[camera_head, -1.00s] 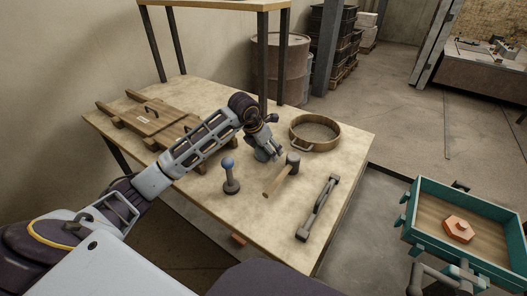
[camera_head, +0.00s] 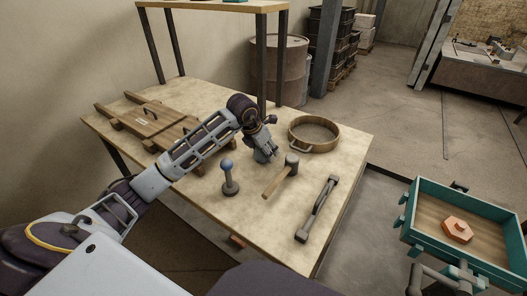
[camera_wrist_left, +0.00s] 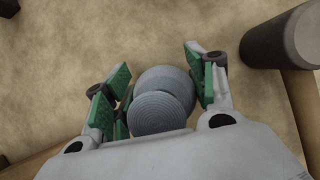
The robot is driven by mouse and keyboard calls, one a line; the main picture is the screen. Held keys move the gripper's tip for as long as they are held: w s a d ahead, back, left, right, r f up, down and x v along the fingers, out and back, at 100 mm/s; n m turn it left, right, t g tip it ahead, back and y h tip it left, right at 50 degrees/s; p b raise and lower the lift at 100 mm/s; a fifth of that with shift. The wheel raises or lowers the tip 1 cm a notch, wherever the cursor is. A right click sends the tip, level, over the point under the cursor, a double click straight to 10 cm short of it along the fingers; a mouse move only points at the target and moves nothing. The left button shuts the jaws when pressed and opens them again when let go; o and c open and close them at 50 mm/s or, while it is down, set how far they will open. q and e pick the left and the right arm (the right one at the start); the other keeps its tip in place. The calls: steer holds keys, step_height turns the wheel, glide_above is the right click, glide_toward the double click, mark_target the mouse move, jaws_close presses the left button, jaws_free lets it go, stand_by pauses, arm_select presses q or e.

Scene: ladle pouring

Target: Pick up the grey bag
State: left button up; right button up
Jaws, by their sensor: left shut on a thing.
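The grey bag (camera_wrist_left: 164,98) shows in the left wrist view as a rounded, ribbed grey thing with a disc-like top. It sits between the green finger pads of my left gripper (camera_wrist_left: 158,88), which is shut on it. In the head view my left gripper (camera_head: 264,156) is low over the wooden table, just left of the hammer's head. There the bag is mostly hidden by the fingers. I cannot tell whether the bag is clear of the tabletop. My right gripper is in neither view.
A hammer (camera_head: 291,160) lies close right of the gripper. A round sieve (camera_head: 314,134) is behind it, a blue-knobbed tool (camera_head: 229,178) in front left and a grey bar handle (camera_head: 317,209) at front right. A wooden frame (camera_head: 150,122) lies left; a teal tray (camera_head: 410,226) stands off the table.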

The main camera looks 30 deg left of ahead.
arm_select(q)
steer(key=shift+r, duration=0.1)
steer(key=shift+r, duration=0.4)
step_height(320, 180, up, 8)
steer(key=shift+f+p, duration=0.1)
steer(key=shift+p, duration=0.45)
steer(key=shift+r, duration=0.65)
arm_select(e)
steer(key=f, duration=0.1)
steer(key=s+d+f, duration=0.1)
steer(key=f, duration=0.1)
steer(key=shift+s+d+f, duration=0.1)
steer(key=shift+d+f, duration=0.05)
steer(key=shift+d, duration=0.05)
arm_select(q)
steer(key=shift+r, duration=0.1)
